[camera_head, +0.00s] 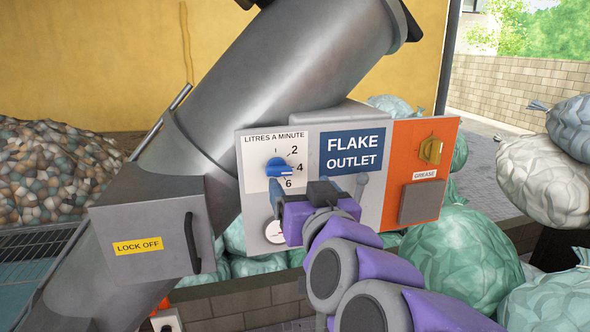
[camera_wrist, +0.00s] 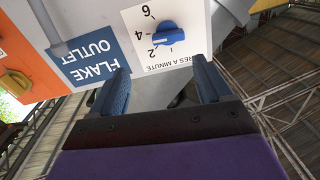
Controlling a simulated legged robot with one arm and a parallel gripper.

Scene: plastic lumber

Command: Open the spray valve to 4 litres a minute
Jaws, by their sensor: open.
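The blue spray valve knob (camera_head: 277,168) sits on a white dial plate (camera_head: 254,153) marked "LITRES A MINUTE" with 2, 4 and 6. Its white-marked end points right, close to 4. It looks slightly toward 6 in the head view and slightly toward 2 in the wrist view, so I cannot tell the exact setting. My gripper (camera_head: 318,188) is open and empty in front of the panel, below and right of the knob. In the wrist view the knob (camera_wrist: 164,33) appears upside down, ahead of my open gripper (camera_wrist: 160,66), apart from both fingers.
A yellow knob (camera_head: 430,150) labelled GREASE is on the orange section at right. The blue FLAKE OUTLET sign (camera_head: 352,152) lies between. A round gauge (camera_head: 274,232) is partly hidden by my gripper. A handled LOCK OFF box (camera_head: 150,230) is left; green sacks (camera_head: 460,255) surround the panel.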

